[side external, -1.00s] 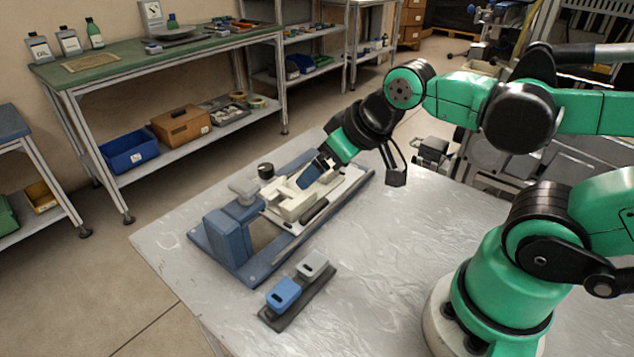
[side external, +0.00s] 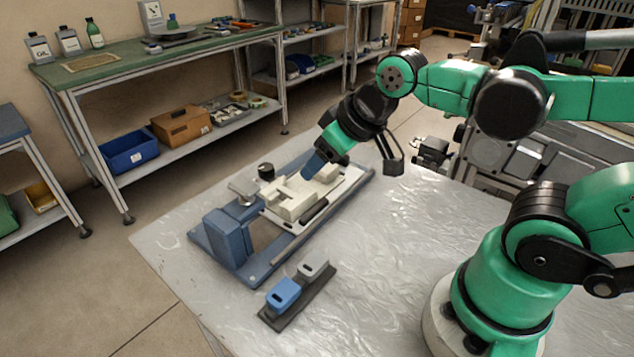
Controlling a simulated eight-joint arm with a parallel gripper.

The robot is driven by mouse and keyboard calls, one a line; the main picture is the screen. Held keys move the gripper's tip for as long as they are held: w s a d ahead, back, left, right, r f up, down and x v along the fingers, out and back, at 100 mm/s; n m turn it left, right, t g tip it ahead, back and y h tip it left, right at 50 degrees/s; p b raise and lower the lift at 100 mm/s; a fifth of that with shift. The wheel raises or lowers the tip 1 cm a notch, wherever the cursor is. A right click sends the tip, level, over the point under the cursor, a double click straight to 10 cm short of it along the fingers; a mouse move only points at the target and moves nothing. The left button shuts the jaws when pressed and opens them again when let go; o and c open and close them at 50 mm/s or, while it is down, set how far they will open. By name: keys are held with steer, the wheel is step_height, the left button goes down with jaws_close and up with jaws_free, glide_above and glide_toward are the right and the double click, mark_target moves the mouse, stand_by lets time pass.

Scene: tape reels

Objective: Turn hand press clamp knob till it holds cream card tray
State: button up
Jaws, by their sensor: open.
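The hand press (side external: 228,240) is a blue frame lying along the table, with a grey bar-shaped knob (side external: 243,193) on top of its near block. A small black knob (side external: 266,171) stands behind it; I cannot tell for certain which is the clamp knob. The cream card tray (side external: 297,207) lies on the press bed, right of the grey knob.
A dark holder (side external: 290,310) with a blue block (side external: 283,293) and a grey block (side external: 313,265) lies in front of the press. The metal table (side external: 400,260) is clear to the right. A green-topped bench (side external: 110,72) stands behind, apart from the table.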

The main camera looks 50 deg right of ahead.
steer(key=w+r+n+g, duration=0.2)
steer(key=w+n, duration=0.2)
steer(key=w, duration=0.1)
steer(key=n+g, duration=0.5)
steer(key=n, duration=0.5)
glide_above(266, 166)
step_height(266, 166, down, 6)
steer(key=shift+s, duration=0.1)
steer(key=shift+f+n, duration=0.3)
steer(key=shift+f, duration=2.75)
steer(key=shift+c, duration=0.2)
jaws_close()
